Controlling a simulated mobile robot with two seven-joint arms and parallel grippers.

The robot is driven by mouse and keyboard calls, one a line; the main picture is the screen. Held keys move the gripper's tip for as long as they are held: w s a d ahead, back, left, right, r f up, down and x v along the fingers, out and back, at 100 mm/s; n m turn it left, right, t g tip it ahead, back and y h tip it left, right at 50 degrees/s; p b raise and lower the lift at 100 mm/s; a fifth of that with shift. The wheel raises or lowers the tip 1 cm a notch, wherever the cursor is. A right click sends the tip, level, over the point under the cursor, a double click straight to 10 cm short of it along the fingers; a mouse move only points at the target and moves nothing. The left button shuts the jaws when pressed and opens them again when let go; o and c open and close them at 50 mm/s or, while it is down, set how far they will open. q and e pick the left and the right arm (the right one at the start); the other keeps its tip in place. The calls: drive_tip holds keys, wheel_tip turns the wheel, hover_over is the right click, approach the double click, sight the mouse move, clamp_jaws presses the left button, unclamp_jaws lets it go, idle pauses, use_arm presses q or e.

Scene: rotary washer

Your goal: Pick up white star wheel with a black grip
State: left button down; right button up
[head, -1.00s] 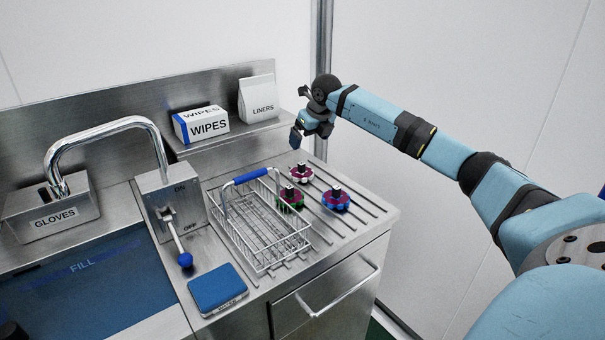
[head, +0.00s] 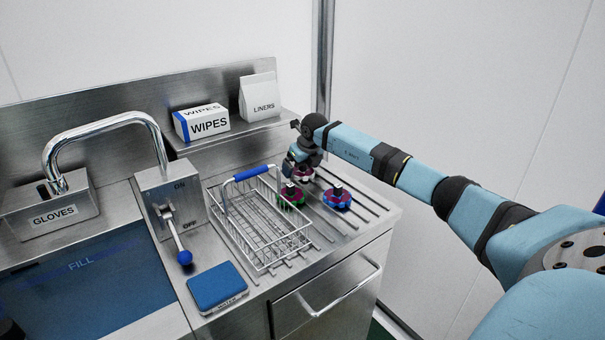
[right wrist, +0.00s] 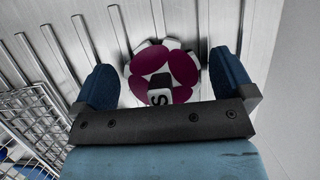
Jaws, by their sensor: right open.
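The white star wheel (head: 304,178) lies on the ribbed steel drainboard, partly hidden by my right gripper in the head view. In the right wrist view the wheel (right wrist: 180,62) shows white lobes and a magenta face, with a black grip (right wrist: 160,98) marked with a letter standing up from it. My right gripper (head: 302,167) is open above the wheel. In the right wrist view its two blue fingers (right wrist: 163,78) stand on either side of the wheel, with nothing visibly clamped. My left gripper is not in view.
A green-edged wheel (head: 290,195) and a blue-edged wheel (head: 337,198) lie close by. A wire basket (head: 262,238) with a blue handle stands to the left. The shelf behind holds a wipes box (head: 205,125) and a liners bag (head: 259,98).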

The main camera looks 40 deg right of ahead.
drive_tip(key=c, duration=0.8)
drive_tip(key=shift+o, duration=0.2)
drive_tip(key=shift+r, duration=0.15)
